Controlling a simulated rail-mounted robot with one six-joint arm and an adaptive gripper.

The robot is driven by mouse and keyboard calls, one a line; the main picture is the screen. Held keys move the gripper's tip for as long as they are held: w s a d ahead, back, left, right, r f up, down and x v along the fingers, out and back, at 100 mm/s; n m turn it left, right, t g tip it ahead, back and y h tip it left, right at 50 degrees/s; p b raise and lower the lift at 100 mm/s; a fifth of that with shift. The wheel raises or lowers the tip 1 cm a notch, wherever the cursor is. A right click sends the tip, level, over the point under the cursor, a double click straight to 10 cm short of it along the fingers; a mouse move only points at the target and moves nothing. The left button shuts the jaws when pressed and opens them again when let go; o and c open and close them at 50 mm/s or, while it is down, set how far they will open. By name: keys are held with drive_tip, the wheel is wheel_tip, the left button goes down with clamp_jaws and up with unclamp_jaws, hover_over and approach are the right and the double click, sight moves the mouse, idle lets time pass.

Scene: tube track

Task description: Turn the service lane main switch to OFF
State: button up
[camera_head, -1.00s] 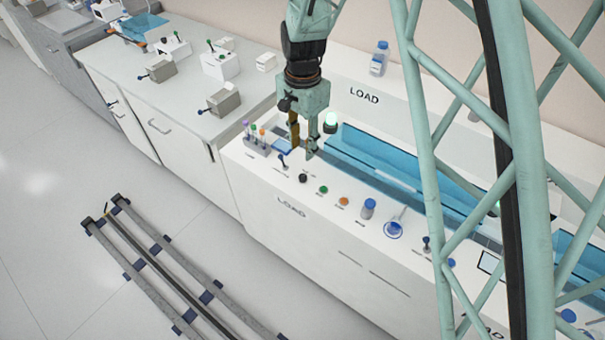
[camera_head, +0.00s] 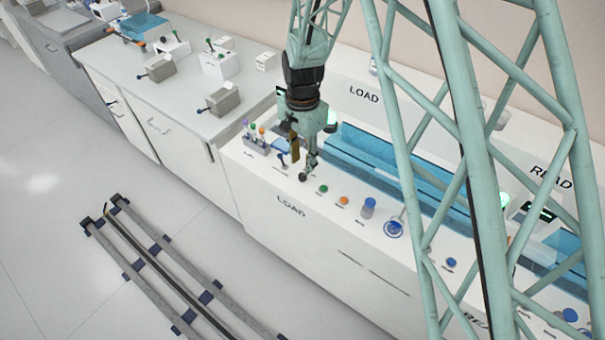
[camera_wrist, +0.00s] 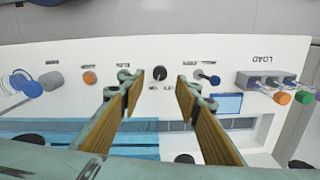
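My gripper (camera_head: 300,164) is over the left end of the LOAD console, with its fingers pointing down. In the wrist view my gripper (camera_wrist: 160,84) is open and empty. A round black knob (camera_wrist: 160,73) on the white panel shows in the gap between the fingertips; I see no clear contact. Small marks beside the knob are too small to read. In the head view the fingers hide the knob. A small blue-tipped lever (camera_wrist: 207,77) stands beside the knob; it also shows in the head view (camera_head: 282,160). I can read no service lane label.
A rack of coloured tubes (camera_head: 255,140) stands left of the gripper. A blue trough (camera_head: 385,170) lies behind. Boxes with levers (camera_head: 221,66) stand on the left counter.

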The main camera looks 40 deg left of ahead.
sight(303, 175)
drive_tip(key=shift+f, duration=3.3)
drive_tip(key=c, duration=0.8)
drive_tip(key=shift+c, duration=0.2)
drive_tip(key=shift+n+b, duration=0.4)
drive_tip(key=shift+n, duration=0.1)
drive_tip(key=n, duration=0.3)
drive_tip(key=shift+n+b, duration=0.35)
drive_tip(key=shift+n, duration=2.05)
